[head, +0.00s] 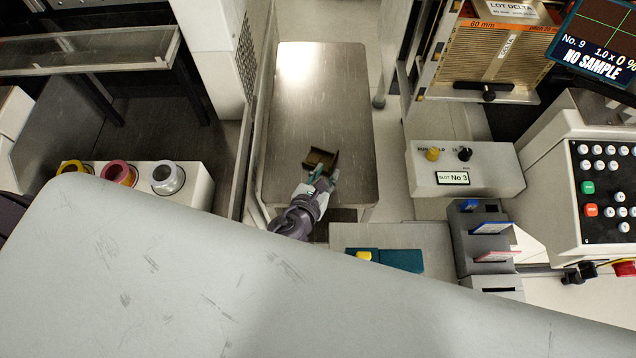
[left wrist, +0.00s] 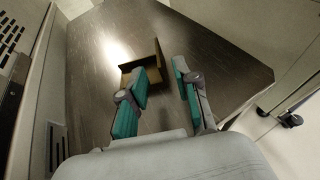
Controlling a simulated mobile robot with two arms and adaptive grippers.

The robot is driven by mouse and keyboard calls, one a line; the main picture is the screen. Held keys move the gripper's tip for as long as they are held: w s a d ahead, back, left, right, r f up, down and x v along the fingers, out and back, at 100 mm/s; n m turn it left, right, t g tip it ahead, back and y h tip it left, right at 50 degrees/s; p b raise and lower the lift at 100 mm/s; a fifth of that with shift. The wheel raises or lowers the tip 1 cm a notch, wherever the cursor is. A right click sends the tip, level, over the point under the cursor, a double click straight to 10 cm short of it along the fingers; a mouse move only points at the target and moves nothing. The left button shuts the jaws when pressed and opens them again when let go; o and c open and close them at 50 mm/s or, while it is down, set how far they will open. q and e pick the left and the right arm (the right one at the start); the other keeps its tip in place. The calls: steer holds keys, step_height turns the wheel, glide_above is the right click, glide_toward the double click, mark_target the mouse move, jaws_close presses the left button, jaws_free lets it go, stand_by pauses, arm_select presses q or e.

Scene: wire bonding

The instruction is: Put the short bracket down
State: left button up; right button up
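The short bracket (head: 321,159) is a brown, angled piece with an upright wall. It rests on the bare metal table (head: 320,100), toward the near end. It also shows in the left wrist view (left wrist: 158,56), just past the fingertips. My left gripper (head: 323,181) is at the near side of the bracket. In the left wrist view its two teal fingers (left wrist: 162,72) stand apart with an empty gap between them. The left fingertip overlaps the bracket's near edge in that picture; I cannot tell whether they touch. My right gripper is not in view.
The table is clear beyond the bracket. A white cabinet (head: 215,60) stands close on the left. A white block with wire spools (head: 167,178) is farther left. A control box with knobs (head: 465,168) and a grey rack (head: 485,240) stand on the right.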

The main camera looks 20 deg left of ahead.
arm_select(q)
steer(key=v, duration=0.6)
stand_by(0.5)
